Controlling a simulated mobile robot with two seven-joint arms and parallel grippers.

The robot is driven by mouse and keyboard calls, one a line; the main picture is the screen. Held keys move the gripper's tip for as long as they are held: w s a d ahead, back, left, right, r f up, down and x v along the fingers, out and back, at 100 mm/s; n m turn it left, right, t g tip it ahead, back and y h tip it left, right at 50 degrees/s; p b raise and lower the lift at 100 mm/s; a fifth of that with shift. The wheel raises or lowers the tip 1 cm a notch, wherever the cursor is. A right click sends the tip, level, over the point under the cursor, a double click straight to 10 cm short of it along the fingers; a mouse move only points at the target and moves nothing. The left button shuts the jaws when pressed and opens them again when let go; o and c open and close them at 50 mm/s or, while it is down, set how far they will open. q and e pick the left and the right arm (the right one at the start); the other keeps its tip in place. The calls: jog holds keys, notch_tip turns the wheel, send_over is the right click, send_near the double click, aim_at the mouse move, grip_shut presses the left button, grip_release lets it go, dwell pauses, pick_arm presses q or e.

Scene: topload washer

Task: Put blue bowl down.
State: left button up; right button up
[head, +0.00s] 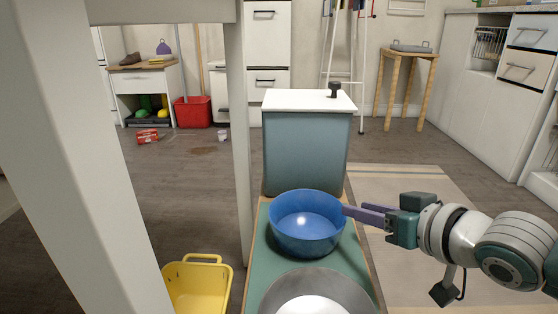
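A blue bowl (306,240) is upright in the middle of the head view, over the far part of a green-topped bench (258,262). My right gripper (348,212) comes in from the right, its purple fingers at the bowl's right rim. The fingers lie close together and appear shut on that rim. I cannot tell whether the bowl's base touches the bench or is slightly above it. My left gripper is not in view.
A grey metal bowl (318,284) sits on the bench's near part, close to the blue bowl. A blue-grey box with a white top (307,150) stands behind. A white post (238,150) and yellow basket (199,284) are on the left.

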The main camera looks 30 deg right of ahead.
pick_arm(q)
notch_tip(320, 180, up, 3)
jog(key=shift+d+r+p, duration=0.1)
jog(key=shift+p, duration=0.95)
pick_arm(e)
jog(key=v, duration=0.5)
jog(key=shift+w, duration=0.1)
